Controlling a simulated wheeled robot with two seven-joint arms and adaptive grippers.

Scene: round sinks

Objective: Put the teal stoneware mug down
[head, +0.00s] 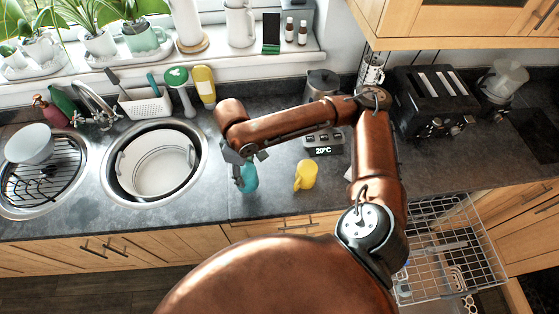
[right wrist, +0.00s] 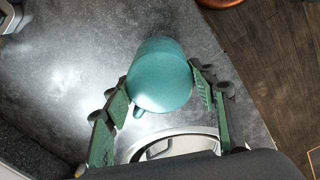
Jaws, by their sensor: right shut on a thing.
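The teal mug (head: 249,178) is at my right gripper (head: 243,162), right of the round sink with the white basin. In the right wrist view the teal mug (right wrist: 160,76) sits between the two green-padded fingers of my right gripper (right wrist: 164,93), which are shut on it. Its handle points down and left in that view. The mug is over or on the dark grey worktop (head: 219,197); I cannot tell whether its base touches. My left gripper is not in view.
A yellow mug (head: 306,176) stands to the right, near a small display reading 20°C (head: 324,150). The round sink (head: 110,184) with a white basin (head: 155,163) is to the left. An open dishwasher rack (head: 450,245) is at lower right.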

